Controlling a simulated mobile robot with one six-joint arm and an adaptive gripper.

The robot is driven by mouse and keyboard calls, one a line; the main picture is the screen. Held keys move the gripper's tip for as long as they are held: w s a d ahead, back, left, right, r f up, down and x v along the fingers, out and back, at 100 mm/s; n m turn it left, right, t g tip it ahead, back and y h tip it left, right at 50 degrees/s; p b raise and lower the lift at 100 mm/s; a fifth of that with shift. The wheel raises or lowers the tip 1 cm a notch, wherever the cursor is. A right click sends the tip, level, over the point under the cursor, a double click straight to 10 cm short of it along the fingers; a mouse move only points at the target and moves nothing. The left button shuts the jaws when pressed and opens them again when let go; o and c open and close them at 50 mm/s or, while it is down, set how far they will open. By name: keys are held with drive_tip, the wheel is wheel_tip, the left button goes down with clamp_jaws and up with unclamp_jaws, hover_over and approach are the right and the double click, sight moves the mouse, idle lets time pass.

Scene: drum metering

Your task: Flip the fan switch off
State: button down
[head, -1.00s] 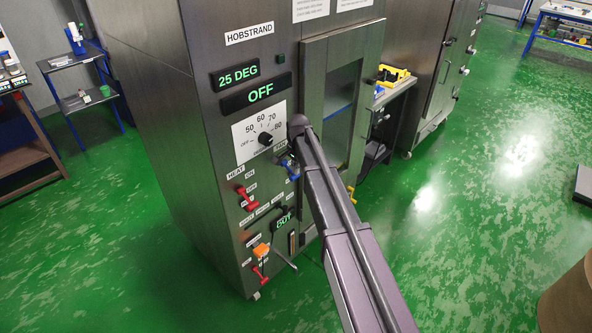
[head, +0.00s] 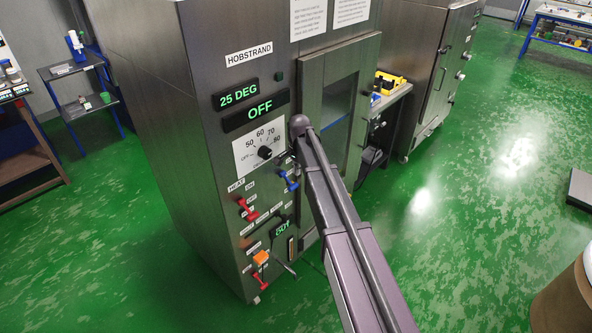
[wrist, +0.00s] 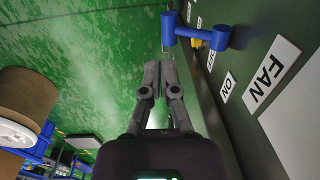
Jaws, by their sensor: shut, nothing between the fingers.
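The fan switch is a blue T-shaped lever (wrist: 196,36) on the dark panel at the top of the wrist view, beside the FAN label (wrist: 271,75) and the ON label (wrist: 228,86). In the head view the blue lever (head: 289,181) shows on the machine front, just left of my arm. My gripper (wrist: 158,66) is shut and empty. Its fingertips lie below and slightly left of the lever in the wrist picture, apparently with a gap between. In the head view I cannot clearly make out the gripper.
Red levers (head: 247,209) and an orange part (head: 260,259) stick out of the same panel. The round dial (head: 265,152) is above the blue lever. A brown drum (wrist: 27,104) stands at left in the wrist view. Green floor (head: 470,220) is open at right.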

wheel_tip(320, 180, up, 8)
drive_tip(key=s+d+p, duration=0.1)
drive_tip(key=p, duration=0.6)
drive_tip(key=shift+s, duration=0.1)
idle(0.5)
drive_tip(key=s+d+n, duration=0.3)
drive_tip(key=s, duration=0.6)
drive_tip(key=s+d+n, duration=0.3)
drive_tip(key=s, duration=0.6)
drive_tip(key=s+d+n, duration=0.3)
drive_tip(key=s, duration=0.6)
drive_tip(key=shift+s+d, duration=0.3)
drive_tip(key=shift+s, duration=0.1)
